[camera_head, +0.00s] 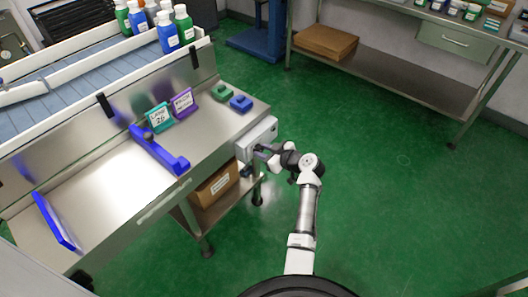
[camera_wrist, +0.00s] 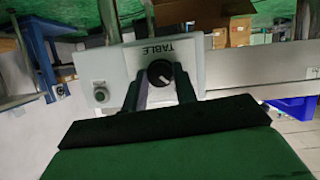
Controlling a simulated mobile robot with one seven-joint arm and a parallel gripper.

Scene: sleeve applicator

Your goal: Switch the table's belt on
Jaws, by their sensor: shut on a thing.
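The table's control box (camera_head: 257,138) is a pale grey box on the right end of the steel table. In the wrist view the box (camera_wrist: 215,76) shows the word TABLE upside down. It carries a round black knob (camera_wrist: 160,73) with a light pointer mark, and a small green button (camera_wrist: 100,96) to the left. My gripper (camera_head: 261,151) reaches the face of the box from the right. In the wrist view my gripper (camera_wrist: 159,82) has one finger on each side of the knob and is shut on it. The head view hides the knob behind my gripper.
The steel table top (camera_head: 95,200) holds a blue bracket (camera_head: 160,152), two signs (camera_head: 183,104) and small green and blue blocks (camera_head: 240,103). A cardboard box (camera_head: 215,187) sits below. Green floor (camera_head: 400,180) is clear to the right.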

